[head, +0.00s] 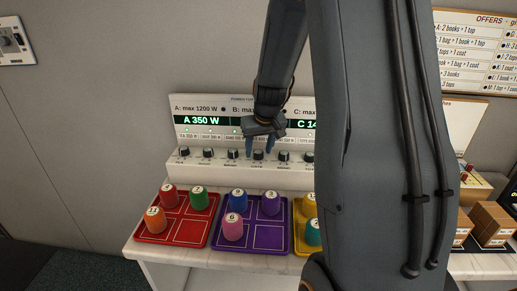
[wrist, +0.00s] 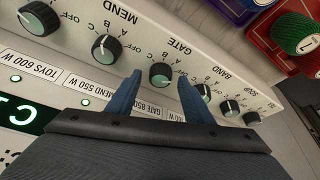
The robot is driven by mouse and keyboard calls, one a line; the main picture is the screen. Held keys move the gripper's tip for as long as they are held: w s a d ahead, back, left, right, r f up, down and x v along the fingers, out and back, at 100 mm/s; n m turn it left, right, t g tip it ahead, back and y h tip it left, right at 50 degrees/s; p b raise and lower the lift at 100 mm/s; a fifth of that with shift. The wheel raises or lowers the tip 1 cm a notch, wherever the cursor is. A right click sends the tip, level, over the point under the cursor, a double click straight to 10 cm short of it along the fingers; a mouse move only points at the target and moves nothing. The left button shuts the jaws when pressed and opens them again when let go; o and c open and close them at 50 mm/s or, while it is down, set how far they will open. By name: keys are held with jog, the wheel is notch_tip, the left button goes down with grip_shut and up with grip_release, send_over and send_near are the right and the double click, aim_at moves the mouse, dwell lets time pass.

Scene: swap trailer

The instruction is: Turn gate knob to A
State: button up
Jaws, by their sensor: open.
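In the wrist view my gripper (wrist: 160,82) has one fingertip to each side of the gate knob. I cannot tell whether they touch it. In the head view the gate knob (head: 258,155) is just below the fingers.
The mend knob (wrist: 107,46) and band knob (wrist: 203,91) sit close on either side. The power panel (head: 195,104) reads A 350 W; my arm hides part of its readouts. Red (head: 175,240), purple (head: 238,247) and yellow (head: 298,247) trays with numbered spools stand in front.

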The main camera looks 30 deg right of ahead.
jog(key=shift+f, duration=0.1)
jog(key=shift+c, duration=0.5)
jog(key=c, duration=0.9)
jog(key=shift+c, duration=0.2)
jog(key=shift+w+f+n+b, duration=0.1)
jog(key=shift+n+b, duration=0.4)
jog(key=shift+b, duration=0.35)
jog(key=n+b, duration=0.1)
jog(key=b, duration=0.1)
jog(key=n+y+b, duration=0.1)
jog(key=b, duration=0.2)
jog(key=shift+d+f+n+y, duration=0.1)
jog(key=shift+d+n+y, duration=0.1)
jog(key=shift+n+y, duration=0.15)
jog(key=n+y+b, duration=0.1)
jog(key=n+b, duration=0.3)
jog(key=shift+r, duration=0.2)
jog(key=shift+y, duration=0.25)
jog(key=o, duration=1)
jog(key=shift+g, duration=0.3)
